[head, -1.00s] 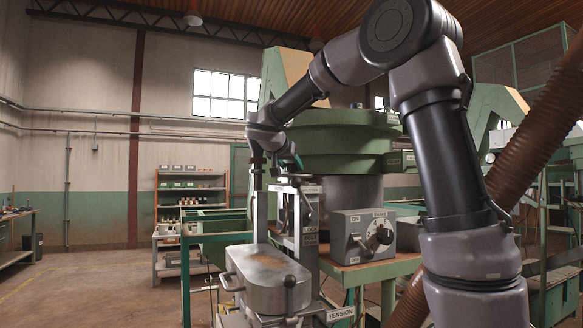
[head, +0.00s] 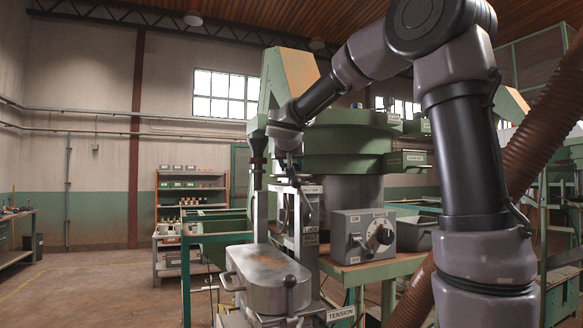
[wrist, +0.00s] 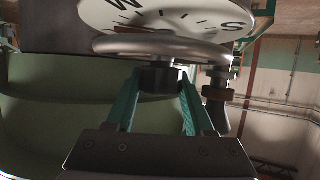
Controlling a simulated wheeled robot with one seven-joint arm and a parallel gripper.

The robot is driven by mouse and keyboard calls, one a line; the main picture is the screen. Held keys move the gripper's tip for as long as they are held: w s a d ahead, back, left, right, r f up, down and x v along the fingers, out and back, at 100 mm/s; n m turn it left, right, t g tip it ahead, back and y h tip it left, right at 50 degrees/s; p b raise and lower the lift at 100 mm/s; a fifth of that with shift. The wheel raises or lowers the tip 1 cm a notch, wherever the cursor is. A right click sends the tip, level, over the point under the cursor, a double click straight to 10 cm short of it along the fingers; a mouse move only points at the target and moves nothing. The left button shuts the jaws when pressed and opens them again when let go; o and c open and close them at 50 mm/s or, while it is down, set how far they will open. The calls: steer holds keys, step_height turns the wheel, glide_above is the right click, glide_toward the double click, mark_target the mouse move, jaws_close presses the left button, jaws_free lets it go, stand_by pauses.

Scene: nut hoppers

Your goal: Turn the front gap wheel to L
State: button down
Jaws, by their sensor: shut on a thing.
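In the wrist view a grey metal hand wheel (wrist: 120,46) shows nearly edge-on, in front of a white dial plate (wrist: 190,14). The plate carries tick marks, an S at right and a letter at left that reads as W or an upside-down M. A reddish line shows on the plate at left. My gripper (wrist: 160,82) has its teal fingers shut on a black knob (wrist: 160,75) at the near side of the wheel rim. No L shows. In the head view my gripper (head: 291,166) is small beside the splitter post, and the dial cannot be read.
A grey control box (head: 363,237) with a dark knob stands right of the post. A metal casing (head: 268,280) with a black ball lever lies below. The green hopper bowl (head: 350,150) is close behind my arm. Open floor (head: 90,285) lies at left.

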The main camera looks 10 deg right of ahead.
steer(key=shift+c, duration=1.4)
jaws_free()
steer(key=v, duration=1)
steer(key=shift+s, duration=0.35)
steer(key=shift+r, duration=0.15)
